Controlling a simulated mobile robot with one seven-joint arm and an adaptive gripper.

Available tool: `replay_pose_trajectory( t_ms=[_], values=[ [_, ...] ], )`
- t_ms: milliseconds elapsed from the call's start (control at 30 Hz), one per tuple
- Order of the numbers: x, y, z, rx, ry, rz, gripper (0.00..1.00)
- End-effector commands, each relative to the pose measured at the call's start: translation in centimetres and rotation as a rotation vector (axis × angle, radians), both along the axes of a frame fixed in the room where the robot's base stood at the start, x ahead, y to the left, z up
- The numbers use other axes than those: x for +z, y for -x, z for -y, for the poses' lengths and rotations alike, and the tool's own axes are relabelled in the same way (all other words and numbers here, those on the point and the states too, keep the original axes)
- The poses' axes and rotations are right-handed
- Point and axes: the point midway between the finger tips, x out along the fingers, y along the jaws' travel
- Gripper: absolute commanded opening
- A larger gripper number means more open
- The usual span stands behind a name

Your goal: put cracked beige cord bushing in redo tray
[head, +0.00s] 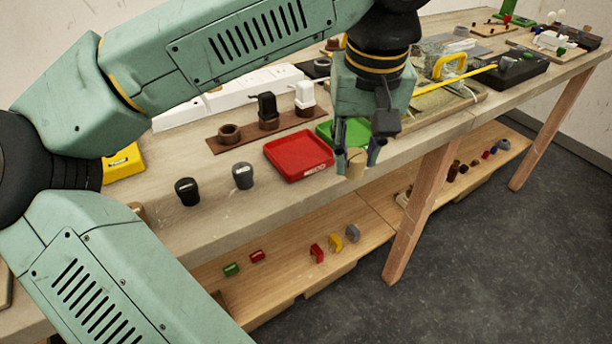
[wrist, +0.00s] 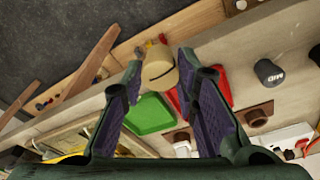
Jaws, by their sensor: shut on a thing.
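My gripper (head: 356,166) is shut on the beige cord bushing (head: 356,158), held upright or nearly so. The gripper hangs in front of the green tray (head: 349,131), near the bench's front edge. A red tray (head: 299,155) with a white label lies to the left of the gripper on the bench. Both trays also show in the wrist view, the green tray (wrist: 151,114) and the red tray (wrist: 222,85).
A black bushing (head: 187,191) and a grey bushing (head: 243,175) stand left of the red tray. A brown rack (head: 248,138) with several parts stands behind. A yellow-handled tool (head: 450,65) lies to the right. The lower shelf (head: 290,240) holds small coloured parts.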

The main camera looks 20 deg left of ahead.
Motion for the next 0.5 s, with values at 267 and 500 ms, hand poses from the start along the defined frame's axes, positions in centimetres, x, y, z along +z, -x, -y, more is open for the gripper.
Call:
replay_pose_trajectory(
  t_ms=[267, 500],
  values=[
    [-0.3, 2.0, 0.6, -0.282, 0.001, -0.002, 0.0],
    [-0.5, -1.5, -4.0, -0.283, 0.004, -0.003, 0.0]
  ],
)
